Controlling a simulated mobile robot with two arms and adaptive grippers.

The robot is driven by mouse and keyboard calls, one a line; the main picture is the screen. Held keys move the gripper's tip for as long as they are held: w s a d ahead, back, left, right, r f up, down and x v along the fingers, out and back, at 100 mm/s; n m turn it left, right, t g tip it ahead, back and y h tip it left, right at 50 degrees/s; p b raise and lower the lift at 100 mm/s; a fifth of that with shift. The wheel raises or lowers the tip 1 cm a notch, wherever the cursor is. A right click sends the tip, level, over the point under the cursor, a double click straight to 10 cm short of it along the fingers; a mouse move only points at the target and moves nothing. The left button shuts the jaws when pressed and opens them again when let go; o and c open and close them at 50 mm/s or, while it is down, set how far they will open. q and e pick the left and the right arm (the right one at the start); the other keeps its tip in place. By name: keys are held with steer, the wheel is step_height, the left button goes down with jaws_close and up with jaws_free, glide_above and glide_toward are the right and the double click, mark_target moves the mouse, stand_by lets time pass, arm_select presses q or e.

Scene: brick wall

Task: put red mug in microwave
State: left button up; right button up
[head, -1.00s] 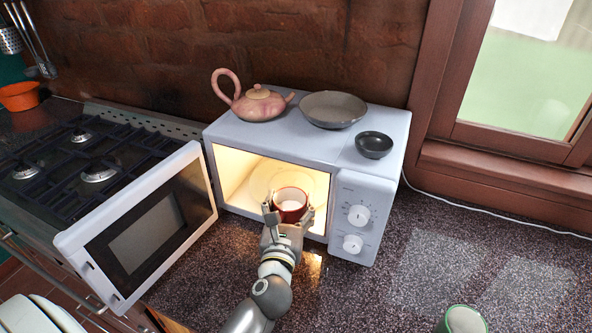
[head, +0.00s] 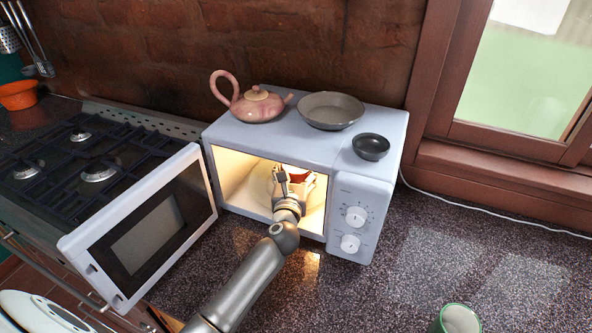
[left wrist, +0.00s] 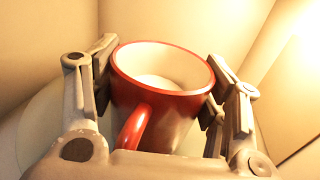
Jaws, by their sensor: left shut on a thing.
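The red mug (left wrist: 165,95), with a pale inside and its handle toward my gripper, sits upright between the fingers of my left gripper (left wrist: 165,88) in the left wrist view. The fingers press on both its sides. In the head view my left gripper (head: 294,180) is inside the lit microwave (head: 365,190), and only a bit of the mug's red shows past it. The microwave door (head: 145,230) stands wide open to the left. Whether the mug's base touches the turntable is hidden. My right gripper is not in view.
A pink teapot (head: 258,104), a grey dish (head: 331,110) and a small dark bowl (head: 371,146) stand on the microwave. A gas stove (head: 85,165) is on the left. A green cup (head: 459,319) stands at the front right. The counter right of the microwave is mostly clear.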

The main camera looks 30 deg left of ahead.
arm_select(q)
steer(key=shift+s+r, duration=0.1)
steer(key=shift+f, duration=0.25)
steer(key=o, duration=1.3)
steer(key=shift+o, duration=0.2)
steer(key=shift+r, duration=0.25)
steer(key=shift+s+d+f, duration=0.15)
steer(key=shift+s+f, duration=0.05)
steer(key=shift+s, duration=0.1)
steer(key=b+v, duration=0.1)
steer(key=v, duration=1)
steer(key=shift+s+b, duration=0.25)
steer(key=shift+b, duration=0.1)
